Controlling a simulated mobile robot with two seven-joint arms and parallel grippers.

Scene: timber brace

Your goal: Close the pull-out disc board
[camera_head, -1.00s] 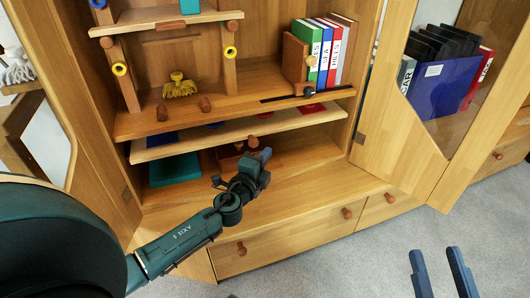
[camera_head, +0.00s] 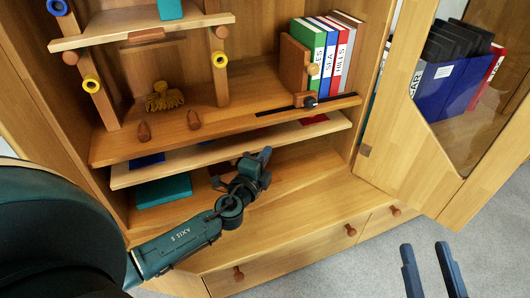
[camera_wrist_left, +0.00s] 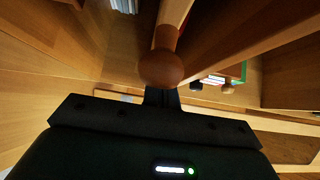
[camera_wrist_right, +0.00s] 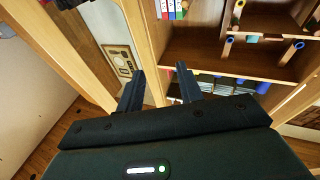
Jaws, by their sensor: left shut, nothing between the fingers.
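The disc board (camera_head: 150,175) is the pale board just below the cabinet's middle shelf. A strip of its top shows in the head view, with blue and red pieces visible in the gap. My left gripper (camera_head: 264,156) is shut and empty at the board's front edge, right of its middle. In the left wrist view a round wooden knob (camera_wrist_left: 161,68) stands just in front of the shut left fingers (camera_wrist_left: 161,95); whether they touch cannot be told. The head view hides this knob behind the gripper. My right gripper (camera_head: 430,270) is open and empty, over the floor at the right.
The shelf above holds upright binders (camera_head: 328,60), a yellow brush-like object (camera_head: 164,97) and two wooden pegs (camera_head: 193,120). A teal box (camera_head: 163,190) lies below the board. An open glazed door (camera_head: 440,150) stands at the right. Drawers (camera_head: 290,262) are below.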

